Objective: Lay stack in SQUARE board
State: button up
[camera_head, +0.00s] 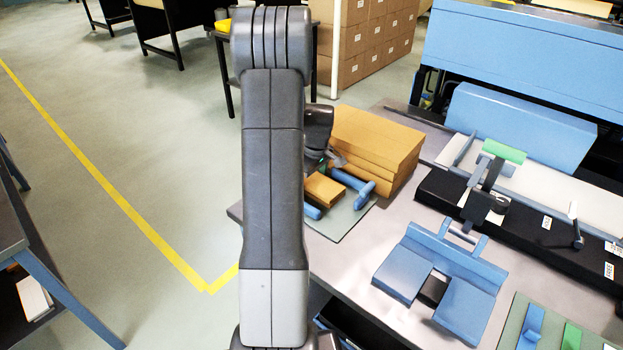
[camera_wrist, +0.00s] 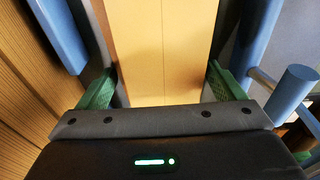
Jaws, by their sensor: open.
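The kraft stack (camera_head: 325,188) is a small tan block on a grey-green mat (camera_head: 345,221). In the wrist view the stack (camera_wrist: 162,45) lies between my gripper's green fingertips (camera_wrist: 164,85), with a dark gap on each side. My gripper is open; in the head view it is mostly hidden behind my arm, close by the stack. A blue board with a notch in its front (camera_head: 443,277) lies on the bench to the right. I cannot read any SQUARE label, so I cannot tell which board bears it.
A blue handled bar (camera_head: 352,185) and another blue piece (camera_head: 312,212) flank the stack. A taller pile of brown sheets (camera_head: 375,145) stands behind. A black-based machine (camera_head: 520,225) fills the bench's far right. A green mat (camera_head: 515,325) lies front right.

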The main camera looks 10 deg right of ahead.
aim_at(316, 180)
notch_tip(316, 180, up, 12)
jog(key=s, duration=0.1)
jog(key=shift+d, duration=0.45)
